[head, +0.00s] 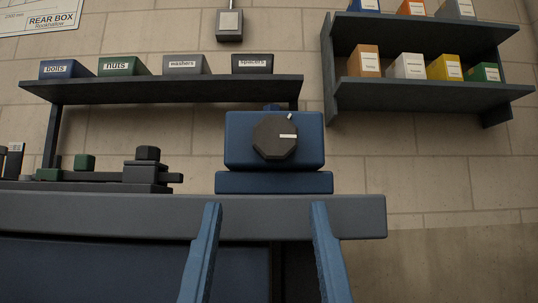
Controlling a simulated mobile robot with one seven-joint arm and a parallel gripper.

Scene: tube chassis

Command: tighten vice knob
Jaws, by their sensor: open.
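The vice (234,148) is a blue block on a blue base, standing on the workbench near its right end. Its knob (266,139) is a dark, many-sided disc on the front face. A pale line on the knob points to the right, and a short pale mark sits above it at the upper right. My gripper (265,207) shows as two blue fingers rising from the bottom edge. The fingers are wide apart with nothing between them. In the picture they are below the knob, overlapping the bench front, and do not touch the knob.
The grey bench edge (120,212) runs across below the vice and ends at the right. Dark tooling with green parts (85,162) stands at the left. A shelf (150,91) of labelled bins hangs behind. Another shelf (430,95) with boxes hangs at the upper right.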

